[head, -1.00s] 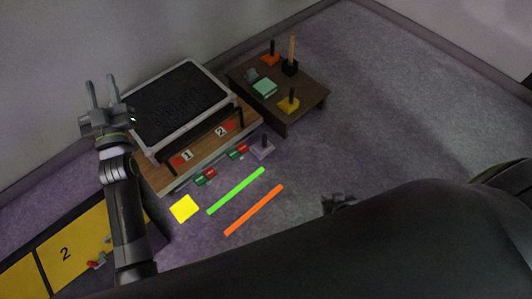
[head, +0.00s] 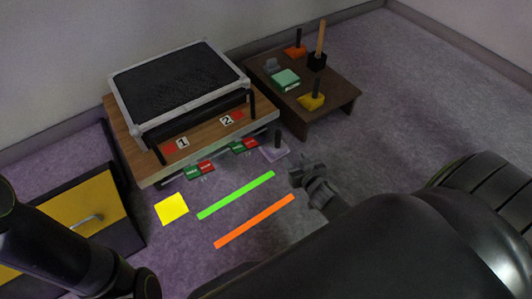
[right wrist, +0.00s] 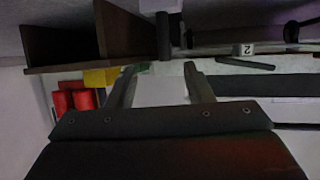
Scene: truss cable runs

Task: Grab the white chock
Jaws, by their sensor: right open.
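The white chock (head: 274,155) is on the floor in front of the low bench, a pale lavender-looking base with a dark upright handle. In the right wrist view, which is upside down, its pale base (right wrist: 160,5) shows at the top edge with the dark handle below it. My right gripper (head: 296,172) is open and empty, just right of and nearer than the chock, apart from it. Its two fingers (right wrist: 160,70) spread in the wrist view, with the handle beyond their tips. My left arm shows at the lower left; its gripper is out of view.
The wooden bench (head: 150,178) carries a black-topped case and labels 1 and 2. A brown table (head: 322,107) behind holds orange, black, yellow and green pieces. A yellow square (head: 172,209), a green strip (head: 236,195) and an orange strip (head: 255,221) lie on the floor. A yellow-fronted cabinet (head: 88,215) stands left.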

